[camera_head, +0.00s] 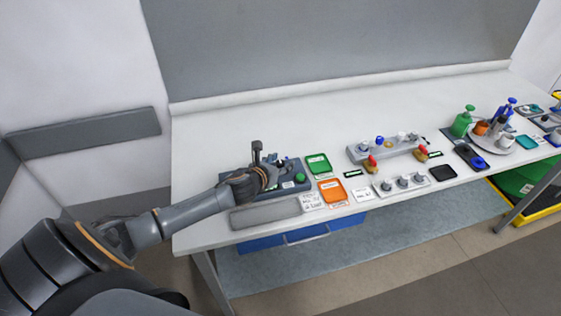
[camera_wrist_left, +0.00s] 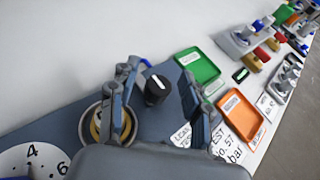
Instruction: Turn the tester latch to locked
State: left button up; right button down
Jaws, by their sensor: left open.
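The tester (camera_head: 290,191) is a blue-grey block near the front left of the bench. In the left wrist view its top plate (camera_wrist_left: 68,124) carries a black knob (camera_wrist_left: 156,90) with a white mark, which looks like the latch. A brass-coloured ring (camera_wrist_left: 96,124) lies partly behind a finger, and a white dial (camera_wrist_left: 36,158) with black numbers is at lower left. My left gripper (camera_head: 266,170) is over the tester; in the wrist view its open fingers (camera_wrist_left: 158,74) appear on either side of the knob. I cannot tell whether they touch it. My right gripper is not in view.
A green tray (camera_head: 318,164) and an orange tray (camera_head: 332,191) lie just right of the tester, with white label cards. A grey valve block (camera_head: 385,148) and a row of knobs (camera_head: 402,184) stand farther right. The back of the bench (camera_head: 240,125) is clear.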

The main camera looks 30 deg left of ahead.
pick_arm(q)
jog(key=shift+c, duration=0.4)
grip_shut()
